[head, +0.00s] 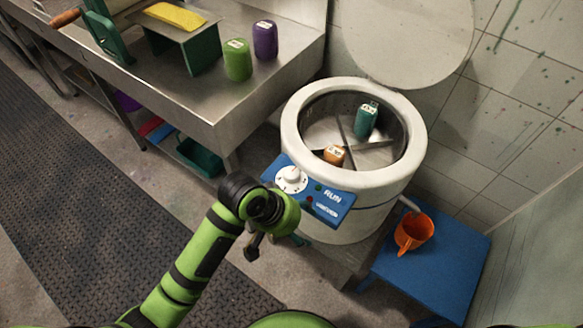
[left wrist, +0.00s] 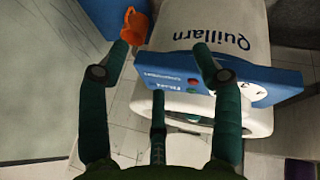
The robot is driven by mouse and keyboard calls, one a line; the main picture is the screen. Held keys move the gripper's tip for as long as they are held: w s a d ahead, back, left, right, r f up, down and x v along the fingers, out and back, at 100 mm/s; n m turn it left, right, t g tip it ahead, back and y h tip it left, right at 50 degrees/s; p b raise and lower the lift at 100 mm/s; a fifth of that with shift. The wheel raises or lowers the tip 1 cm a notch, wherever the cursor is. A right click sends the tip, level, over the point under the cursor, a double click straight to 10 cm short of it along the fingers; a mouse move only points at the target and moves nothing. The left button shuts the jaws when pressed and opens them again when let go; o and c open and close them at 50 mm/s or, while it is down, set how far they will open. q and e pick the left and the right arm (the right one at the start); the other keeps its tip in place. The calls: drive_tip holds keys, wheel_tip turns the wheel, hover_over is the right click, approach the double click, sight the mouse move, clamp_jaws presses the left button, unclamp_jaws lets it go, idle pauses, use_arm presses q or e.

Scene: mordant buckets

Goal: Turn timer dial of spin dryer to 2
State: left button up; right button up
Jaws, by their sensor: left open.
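The spin dryer (head: 300,130) is a white drum with its lid up and a blue control panel (head: 325,200) on its front. The white timer dial (head: 291,179) is at the panel's left end; its setting is too small to read. My left gripper (head: 276,243) is in front of and below the panel, partly hidden behind its own wrist. In the left wrist view the panel (left wrist: 180,68) appears upside down between the open, empty fingers (left wrist: 160,48). The dial (left wrist: 226,92) is partly covered by the right-hand finger there. My right gripper is not in view.
Teal (head: 366,120) and orange (head: 334,155) bundles lie in the drum. An orange mug (head: 413,231) stands on a blue stool (head: 440,265) at right. A steel bench (head: 190,95) with green (head: 237,62) and purple (head: 265,40) bundles is at left. The floor mat (head: 80,200) is clear.

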use_arm(q)
drive_tip(key=w+d+r+g+y, duration=0.1)
drive_tip(key=w+d+r+g, duration=0.1)
drive_tip(key=w+d, duration=0.25)
wheel_tip(320, 180, up, 5)
drive_tip(key=n+y, duration=0.4)
drive_tip(key=n, duration=0.1)
hover_over(291, 172)
drive_tip(key=shift+d+f, duration=0.1)
drive_tip(key=shift+f, duration=0.1)
wheel_tip(291, 172, down, 7)
drive_tip(key=shift+r+p, duration=0.2)
drive_tip(key=shift+p, duration=0.45)
drive_tip(key=c, duration=1.1)
